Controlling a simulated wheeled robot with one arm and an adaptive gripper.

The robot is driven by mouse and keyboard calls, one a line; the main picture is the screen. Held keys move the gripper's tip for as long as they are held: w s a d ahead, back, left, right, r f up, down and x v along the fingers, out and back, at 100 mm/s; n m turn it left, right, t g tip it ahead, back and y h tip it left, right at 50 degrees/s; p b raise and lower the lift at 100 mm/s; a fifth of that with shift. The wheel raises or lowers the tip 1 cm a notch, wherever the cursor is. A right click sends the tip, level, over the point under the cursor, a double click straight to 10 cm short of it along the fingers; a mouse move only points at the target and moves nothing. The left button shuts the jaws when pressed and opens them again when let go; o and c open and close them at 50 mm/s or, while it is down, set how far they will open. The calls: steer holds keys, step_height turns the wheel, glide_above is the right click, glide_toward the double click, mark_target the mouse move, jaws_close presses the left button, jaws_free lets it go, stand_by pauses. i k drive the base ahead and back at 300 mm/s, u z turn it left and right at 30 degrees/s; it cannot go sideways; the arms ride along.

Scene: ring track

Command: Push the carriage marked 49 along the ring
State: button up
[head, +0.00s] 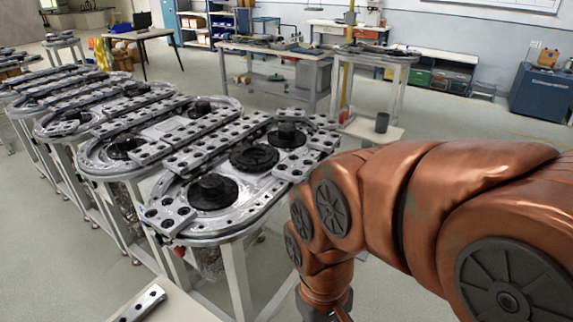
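A ring track (222,222) with a long oval metal rim stands on a light frame in front of me. Three dark round hubs sit inside it, the nearest at its near left end (212,193). Perforated metal carriages lie on the track. One short carriage (168,216) sits at the near left end, and another (300,166) lies on the right side beside my arm. No number 49 is legible on any of them. My copper-coloured arm comes in from the right and bends down past the track's right side. My gripper's fingers are outside the picture, below the bottom edge.
More oval tracks (75,117) stand in a row to the left. A white surface (180,308) with a perforated metal bar (143,304) is at the bottom left. Workbenches (275,55) and a blue cabinet (541,92) stand behind. Open floor (475,122) lies at right.

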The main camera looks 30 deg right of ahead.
mark_target(295, 170)
steer(key=z, duration=1.7)
steer(key=i, duration=1.75)
steer(key=u, duration=3.85)
